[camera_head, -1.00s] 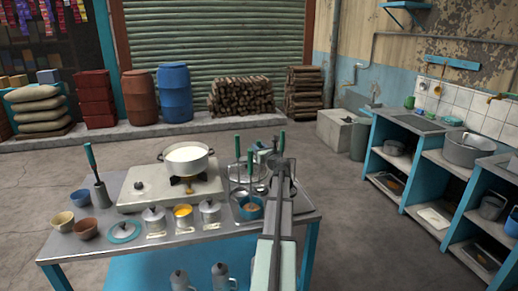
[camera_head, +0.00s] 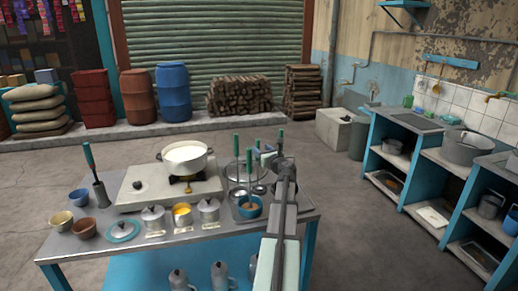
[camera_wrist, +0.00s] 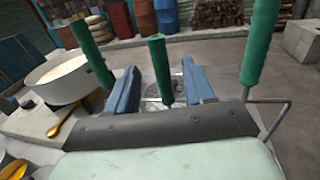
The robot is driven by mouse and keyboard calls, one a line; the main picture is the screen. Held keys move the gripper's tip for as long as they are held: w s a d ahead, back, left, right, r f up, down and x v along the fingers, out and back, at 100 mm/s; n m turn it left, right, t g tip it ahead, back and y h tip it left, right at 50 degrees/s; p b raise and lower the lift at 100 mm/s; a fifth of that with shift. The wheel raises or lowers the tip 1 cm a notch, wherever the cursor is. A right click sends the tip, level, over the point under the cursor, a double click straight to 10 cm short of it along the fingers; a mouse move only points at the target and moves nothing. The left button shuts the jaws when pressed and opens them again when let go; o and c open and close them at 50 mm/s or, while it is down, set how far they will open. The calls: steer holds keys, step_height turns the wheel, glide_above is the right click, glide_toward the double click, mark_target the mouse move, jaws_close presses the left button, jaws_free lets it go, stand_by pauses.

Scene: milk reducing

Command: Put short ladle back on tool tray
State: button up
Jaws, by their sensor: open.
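My gripper (camera_head: 266,157) is open at the right end of the table, pointing left over several green-handled tools. In the wrist view its two blue fingers (camera_wrist: 163,92) stand apart on either side of an upright green handle (camera_wrist: 157,66); I cannot tell whether they touch it. Another green handle (camera_wrist: 91,52) leans outside the left finger, and a thicker-looking one (camera_wrist: 260,45) stands close outside the right finger. In the head view green handles (camera_head: 236,145) rise from the metal tool area. Which one is the short ladle I cannot tell; the tool heads are mostly hidden.
A white pot of milk (camera_head: 186,158) stands on the stove (camera_head: 140,190) left of the tools. Lidded canisters (camera_head: 153,219) line the front. A tall green-handled tool (camera_head: 89,156) stands far left.

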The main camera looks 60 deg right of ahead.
steer(key=v, duration=0.7)
steer(key=shift+s+a, duration=0.15)
steer(key=shift+s, duration=0.05)
